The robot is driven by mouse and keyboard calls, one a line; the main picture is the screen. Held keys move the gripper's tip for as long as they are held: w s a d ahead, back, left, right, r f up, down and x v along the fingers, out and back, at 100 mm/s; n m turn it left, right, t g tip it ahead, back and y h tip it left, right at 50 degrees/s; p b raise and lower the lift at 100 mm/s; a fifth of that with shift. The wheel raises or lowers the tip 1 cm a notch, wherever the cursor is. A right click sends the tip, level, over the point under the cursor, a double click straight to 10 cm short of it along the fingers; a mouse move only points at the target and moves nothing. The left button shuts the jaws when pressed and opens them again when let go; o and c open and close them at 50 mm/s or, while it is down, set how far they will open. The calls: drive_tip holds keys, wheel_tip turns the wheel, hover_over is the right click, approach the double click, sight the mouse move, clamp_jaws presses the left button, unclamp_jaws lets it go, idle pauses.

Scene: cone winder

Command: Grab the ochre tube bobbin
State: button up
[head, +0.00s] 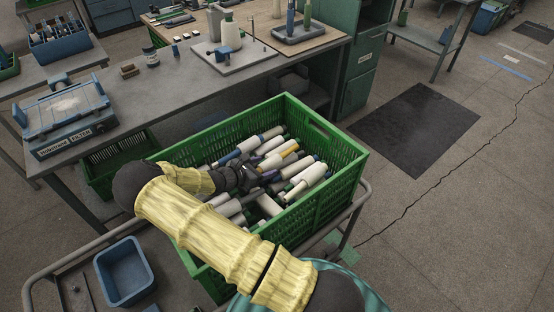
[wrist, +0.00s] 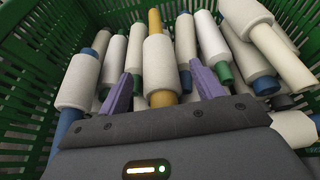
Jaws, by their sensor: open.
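The ochre tube bobbin (wrist: 158,62) lies among other bobbins in the green crate (wrist: 38,70). It has white yarn around its middle, and ochre tube shows at both ends in the wrist view. My gripper (wrist: 162,88) is open, with its two purple fingers apart on either side of the bobbin's near end. I cannot tell whether they touch it. In the head view, my gripper (head: 262,177) reaches down into the crate (head: 338,180), and ochre (head: 290,152) shows just beyond it. My arm hides part of the crate.
Several white-yarn bobbins with blue, green and grey tubes lie close around the ochre one. The crate's slatted walls rise around them. A workbench (head: 150,98) stands behind, and a blue bin (head: 124,272) is at the lower left.

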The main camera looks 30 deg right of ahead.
drive_tip(key=c, duration=1.1)
wheel_tip(320, 180, up, 18)
drive_tip(key=shift+b, duration=0.35)
